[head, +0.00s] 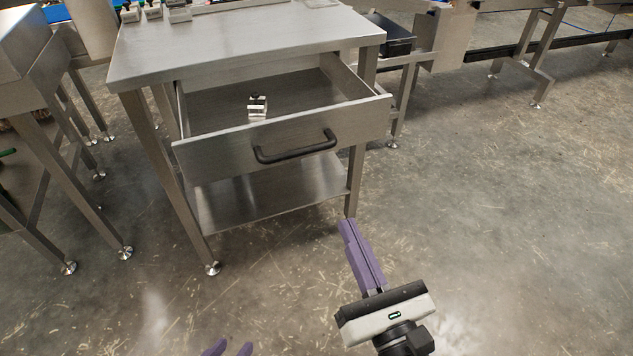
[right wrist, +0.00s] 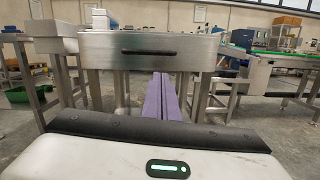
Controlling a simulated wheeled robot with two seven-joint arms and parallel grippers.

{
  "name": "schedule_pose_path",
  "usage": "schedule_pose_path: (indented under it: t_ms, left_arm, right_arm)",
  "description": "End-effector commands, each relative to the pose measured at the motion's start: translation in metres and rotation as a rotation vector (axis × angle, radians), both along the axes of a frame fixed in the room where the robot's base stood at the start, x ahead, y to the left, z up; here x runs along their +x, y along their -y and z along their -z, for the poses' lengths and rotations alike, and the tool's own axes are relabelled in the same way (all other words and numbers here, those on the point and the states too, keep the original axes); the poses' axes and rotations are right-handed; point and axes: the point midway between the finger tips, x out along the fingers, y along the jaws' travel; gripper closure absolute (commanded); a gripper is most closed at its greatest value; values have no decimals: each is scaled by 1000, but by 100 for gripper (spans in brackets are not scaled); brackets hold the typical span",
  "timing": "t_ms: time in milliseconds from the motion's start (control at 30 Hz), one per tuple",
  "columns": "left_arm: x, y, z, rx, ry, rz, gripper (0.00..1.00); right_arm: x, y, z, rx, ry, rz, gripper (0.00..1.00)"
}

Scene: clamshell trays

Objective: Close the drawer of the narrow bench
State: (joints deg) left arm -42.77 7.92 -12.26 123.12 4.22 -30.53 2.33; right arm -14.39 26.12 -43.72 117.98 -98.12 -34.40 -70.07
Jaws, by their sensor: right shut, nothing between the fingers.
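The narrow bench (head: 230,38) is a steel table with its drawer (head: 215,153) pulled well out toward me. The drawer front has a dark bar handle (head: 296,150), which also shows in the right wrist view (right wrist: 160,52). A small silver and black block (head: 257,105) lies inside the drawer. My right gripper (head: 348,224) has purple fingers pressed together, empty, in front of and below the drawer front, apart from it. In the right wrist view the fingers (right wrist: 160,78) point toward the drawer front.
Several small metal blocks (head: 152,10) stand on the back of the bench top. A lower shelf (head: 270,190) lies under the drawer. Another steel bench (head: 25,45) stands at the left. A conveyor frame (head: 500,50) runs behind at the right. The floor in front is clear.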

Motion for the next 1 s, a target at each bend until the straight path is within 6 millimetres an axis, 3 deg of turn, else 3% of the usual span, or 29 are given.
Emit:
schedule_pose_path:
  t_ms: [233, 700, 1000]
  left_arm:
    - [1, 1, -5, -5, 9, 2, 66]
    - [-4, -1, -2, 15, -13, 11, 66]
    - [0, -1, -5, 16, -3, 11, 66]
  right_arm:
    - [10, -12, -11, -98, 77, -13, 100]
    - [99, -40, -28, -93, 73, -12, 100]
    - [126, -48, -32, -93, 70, -14, 100]
